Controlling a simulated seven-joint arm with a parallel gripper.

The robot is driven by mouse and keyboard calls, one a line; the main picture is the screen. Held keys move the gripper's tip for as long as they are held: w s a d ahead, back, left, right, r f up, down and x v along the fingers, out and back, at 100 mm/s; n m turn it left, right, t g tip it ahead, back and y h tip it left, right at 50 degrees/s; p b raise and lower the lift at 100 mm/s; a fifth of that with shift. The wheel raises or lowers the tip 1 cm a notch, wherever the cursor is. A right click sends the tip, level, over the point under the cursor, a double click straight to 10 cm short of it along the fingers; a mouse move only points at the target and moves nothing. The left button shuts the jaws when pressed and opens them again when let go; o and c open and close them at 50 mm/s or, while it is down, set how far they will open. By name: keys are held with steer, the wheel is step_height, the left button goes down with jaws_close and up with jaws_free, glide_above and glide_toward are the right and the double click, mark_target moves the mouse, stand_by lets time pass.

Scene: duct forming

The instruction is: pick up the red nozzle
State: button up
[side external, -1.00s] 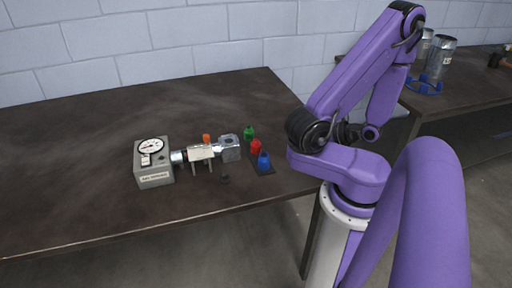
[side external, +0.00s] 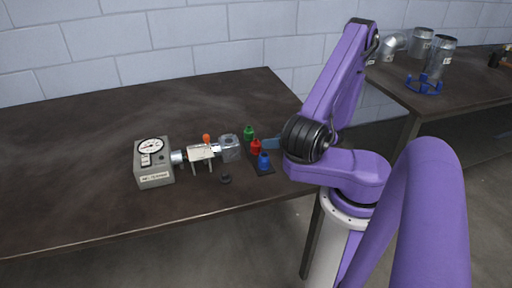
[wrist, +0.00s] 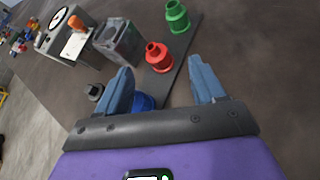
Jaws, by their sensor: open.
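The red nozzle (side external: 256,147) stands between the green nozzle (side external: 249,133) and the blue nozzle (side external: 264,160) on a dark strip on the table. In the wrist view the red nozzle (wrist: 158,57) lies ahead of my gripper (wrist: 163,85), roughly between the lines of its two blue fingers and not touching them. My gripper is open and empty. The blue nozzle (wrist: 144,102) is partly hidden behind the left finger. In the side view only a blue part of my gripper (side external: 270,144) shows, just right of the red nozzle; the rest is behind my arm.
A grey block (side external: 229,148) stands close left of the nozzles, joined to a metal tube and a gauge box (side external: 153,162). A small black knob (side external: 225,179) lies in front. The table's left and back areas are clear.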

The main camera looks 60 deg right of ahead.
mark_target(260, 144)
steer(key=shift+a+x, duration=0.2)
steer(key=shift+x, duration=3.05)
steer(key=c, duration=1.1)
